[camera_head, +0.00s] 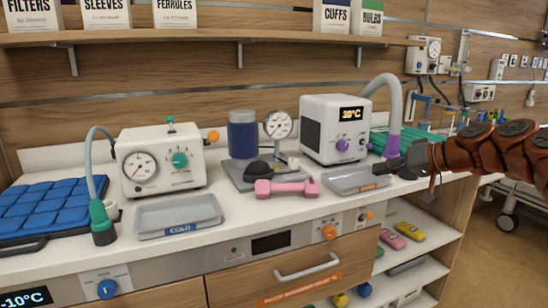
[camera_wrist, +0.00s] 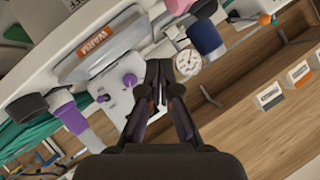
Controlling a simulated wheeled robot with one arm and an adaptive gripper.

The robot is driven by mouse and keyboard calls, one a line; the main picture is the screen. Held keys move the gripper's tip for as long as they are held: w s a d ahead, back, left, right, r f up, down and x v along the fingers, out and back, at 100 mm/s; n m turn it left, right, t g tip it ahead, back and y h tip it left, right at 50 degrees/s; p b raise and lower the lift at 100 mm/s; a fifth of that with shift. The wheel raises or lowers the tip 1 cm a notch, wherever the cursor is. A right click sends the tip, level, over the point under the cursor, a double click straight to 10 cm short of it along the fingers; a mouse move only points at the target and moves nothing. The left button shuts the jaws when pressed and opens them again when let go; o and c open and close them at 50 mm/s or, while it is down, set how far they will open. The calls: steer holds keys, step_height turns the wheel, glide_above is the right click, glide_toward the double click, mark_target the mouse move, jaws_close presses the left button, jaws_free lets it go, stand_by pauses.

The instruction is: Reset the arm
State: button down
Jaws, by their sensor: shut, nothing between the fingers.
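My arm reaches in from the right in the head view. My gripper (camera_head: 396,166) is shut and empty, held over the right end of the counter, just right of the white 30°C box (camera_head: 322,140) and near the purple nozzle (camera_head: 393,143). In the wrist view my gripper (camera_wrist: 161,80) shows dark fingers closed together with nothing between them. Behind them are the white box's purple knobs (camera_wrist: 129,80) and the WARM tray (camera_wrist: 100,40). The view is strongly tilted.
The counter holds a pink dumbbell (camera_head: 287,188), a metal tray (camera_head: 356,181), a COLD tray (camera_head: 178,216), a dial gauge (camera_head: 278,125), a blue cylinder (camera_head: 242,134), a white gauge box (camera_head: 161,160) and blue pads (camera_head: 45,208). A shelf (camera_head: 210,36) runs above. Open floor (camera_head: 490,225) lies at right.

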steer(key=s+a+f+n+g+h, duration=0.1)
steer(key=s+a+f+g, duration=0.2)
steer(key=s+a+f, duration=0.35)
steer(key=s+a+f+n+g+h, duration=0.1)
steer(key=s+a+f+g, duration=0.2)
steer(key=s+a, duration=0.65)
steer(key=s+d+f+m+g+h, duration=0.1)
steer(key=s+d+f+g+h, duration=0.15)
steer(key=s+f, duration=0.45)
steer(key=s+d+f+m+g+h, duration=0.1)
steer(key=s+d+f+h, duration=0.2)
steer(key=s, duration=0.8)
steer(key=s+d+f+m+g+h, duration=0.1)
steer(key=s+d+f+g+h, duration=0.1)
steer(key=s+f, duration=0.55)
step_height(320, 180, up, 24)
steer(key=s+p, duration=0.2)
steer(key=p, duration=2)
steer(key=shift+s+d+r+t, duration=0.15)
steer(key=shift+s+r+t, duration=0.05)
steer(key=shift+s+t, duration=0.15)
